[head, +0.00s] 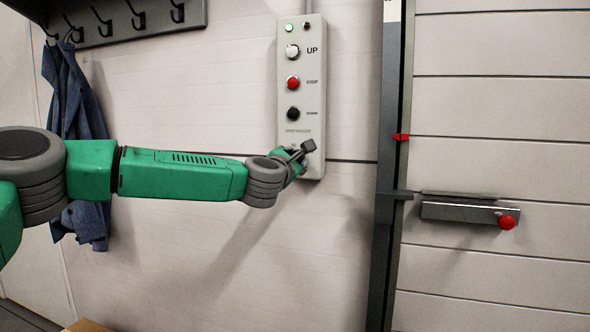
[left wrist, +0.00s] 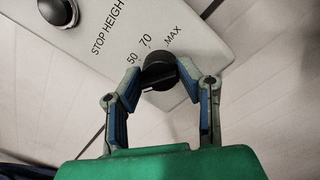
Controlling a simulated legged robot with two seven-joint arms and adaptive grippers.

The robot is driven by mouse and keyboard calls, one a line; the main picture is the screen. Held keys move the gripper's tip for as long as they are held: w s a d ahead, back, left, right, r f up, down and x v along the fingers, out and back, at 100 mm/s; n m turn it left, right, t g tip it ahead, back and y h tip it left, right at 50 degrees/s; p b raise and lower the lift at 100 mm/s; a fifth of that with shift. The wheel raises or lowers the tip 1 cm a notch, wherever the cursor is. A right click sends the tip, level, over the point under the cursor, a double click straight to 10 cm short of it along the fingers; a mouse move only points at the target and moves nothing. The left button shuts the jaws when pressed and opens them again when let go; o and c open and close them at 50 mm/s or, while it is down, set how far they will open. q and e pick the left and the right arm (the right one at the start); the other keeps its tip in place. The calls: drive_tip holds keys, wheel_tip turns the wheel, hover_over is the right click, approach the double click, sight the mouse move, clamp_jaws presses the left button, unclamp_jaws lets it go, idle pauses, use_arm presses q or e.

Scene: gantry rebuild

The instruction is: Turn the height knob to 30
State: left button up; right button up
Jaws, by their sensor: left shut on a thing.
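The height knob (left wrist: 160,72) is a small black knob on the grey control panel (head: 318,128). In the left wrist view the panel plate (left wrist: 115,68) reads STOP HEIGHT, with 50, 70 and MAX printed around the knob. The mark 30 does not show, and I cannot tell which number the knob points at. My left gripper (left wrist: 161,77) is shut on the knob, with a finger on each side. In the head view the left gripper (head: 302,152) is at the panel's lower end and hides the knob. My right gripper is not in view.
Above the gripper the panel carries a black button (head: 293,113), a red STOP button (head: 293,82) and a white UP button (head: 293,51). A dark post (head: 389,250) and a slatted door (head: 500,110) with a red-knobbed latch (head: 507,222) stand right. A blue coat (head: 78,100) hangs left.

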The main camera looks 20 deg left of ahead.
use_arm(q)
drive_tip(key=shift+f+n+b, duration=0.3)
drive_tip(key=shift+n+b, duration=0.05)
drive_tip(key=shift+n, duration=0.15)
drive_tip(key=o, duration=1)
drive_tip(key=shift+o, duration=0.8)
drive_tip(key=shift+w, duration=0.2)
drive_tip(key=shift+a, duration=0.1)
drive_tip(key=shift+s+r, duration=0.15)
drive_tip(key=s, duration=1.1)
drive_tip(key=shift+s+f, duration=0.35)
drive_tip(key=shift+f, duration=0.1)
